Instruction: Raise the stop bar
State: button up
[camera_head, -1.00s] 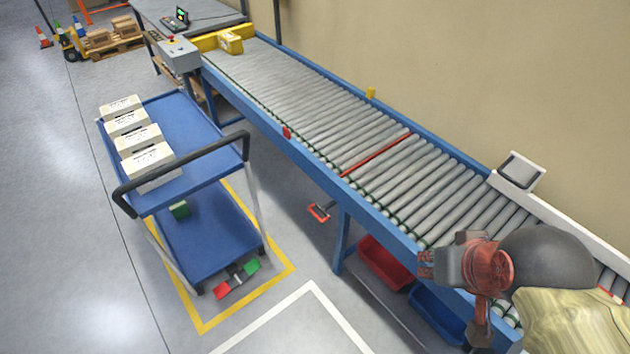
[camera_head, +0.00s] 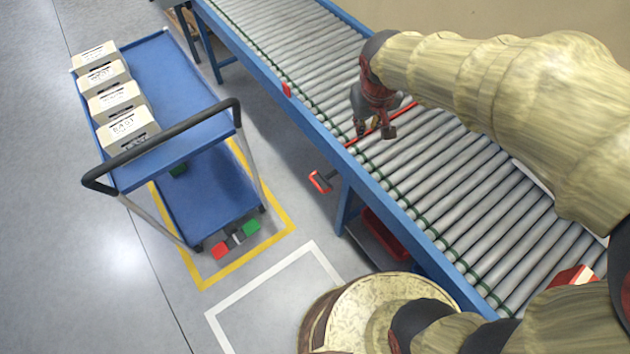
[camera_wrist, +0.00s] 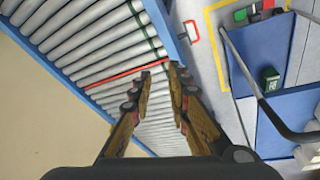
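A thin red bar (camera_head: 405,108) lies across the conveyor rollers, which I take to be the stop bar; it looks level with them. It also shows in the wrist view (camera_wrist: 118,76), running towards the fingertips. My gripper (camera_head: 374,132) points down over the bar near the conveyor's front rail and hides part of it. In the wrist view my gripper (camera_wrist: 160,72) has its two fingers apart with nothing between them. I cannot tell whether the fingers touch the bar.
The blue-railed conveyor (camera_head: 300,122) has clear rollers around the bar. A red-framed pedal or lever (camera_head: 320,181) sticks out below its front rail. A blue cart (camera_head: 180,75) with several white boxes (camera_head: 128,128) stands at left. A red bin (camera_head: 385,232) is under the conveyor.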

jog(key=w+a+f+n+g, duration=0.1)
jog(key=w+a+f, duration=0.15)
jog(key=f, duration=0.25)
jog(key=w+a+f, duration=0.2)
jog(key=w+f, duration=0.2)
jog(key=f, duration=0.1)
jog(key=n+g, duration=0.2)
jog(key=n, duration=0.1)
send_near(316, 184)
jog(key=shift+h, duration=0.4)
jog(key=f+b, duration=0.1)
jog(key=f, duration=0.2)
jog(key=f+b, duration=0.1)
jog(key=f, duration=0.3)
jog(key=shift+w+d+f, duration=0.1)
jog(key=shift+w+f, duration=0.05)
jog(key=shift+w, duration=0.05)
jog(key=shift+f+b, duration=0.3)
jog(key=shift+f, duration=0.1)
grip_shut()
